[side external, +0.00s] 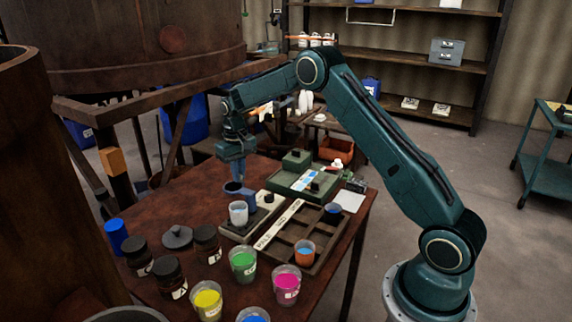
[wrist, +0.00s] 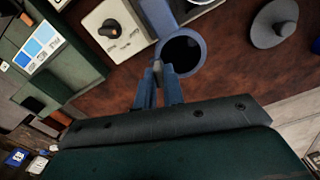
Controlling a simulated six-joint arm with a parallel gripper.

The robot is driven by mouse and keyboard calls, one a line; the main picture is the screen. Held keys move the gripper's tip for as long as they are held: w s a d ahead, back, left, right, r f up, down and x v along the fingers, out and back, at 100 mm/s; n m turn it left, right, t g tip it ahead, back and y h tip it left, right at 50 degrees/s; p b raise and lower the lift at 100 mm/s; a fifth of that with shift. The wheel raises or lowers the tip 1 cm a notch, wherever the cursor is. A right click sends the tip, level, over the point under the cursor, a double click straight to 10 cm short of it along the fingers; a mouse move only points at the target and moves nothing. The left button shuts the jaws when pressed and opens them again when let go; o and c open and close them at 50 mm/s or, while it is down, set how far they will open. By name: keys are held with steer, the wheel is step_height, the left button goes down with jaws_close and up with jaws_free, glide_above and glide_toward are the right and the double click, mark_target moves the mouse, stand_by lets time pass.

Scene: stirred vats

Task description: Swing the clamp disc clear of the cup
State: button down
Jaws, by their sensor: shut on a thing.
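A dark blue round piece with a dark, hollow-looking face (wrist: 182,50) lies just beyond my gripper (wrist: 160,78) in the wrist view; in the side view it shows under the fingers (side external: 233,187). I cannot tell whether this is the clamp disc or a cup. My gripper (side external: 237,178) points down, its blue fingers closed at the near edge of this piece, with a small grey bit between the tips. A pale translucent cup (side external: 238,215) stands in front of it, close by. The exact grip is partly hidden by the fingers.
A knobbed panel (wrist: 112,28) sits beside the blue piece. A grey knobbed lid (side external: 178,238), dark jars (side external: 170,278) and cups of green (side external: 243,265), yellow (side external: 207,303) and pink (side external: 287,285) stand nearby. A compartment tray (side external: 288,262) lies right; a vat (side external: 120,40) stands behind.

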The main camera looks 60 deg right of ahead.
steer(key=shift+d, duration=0.15)
stand_by(0.3)
steer(key=c, duration=1.5)
jaws_free()
step_height(320, 180, up, 14)
steer(key=shift+s, duration=0.1)
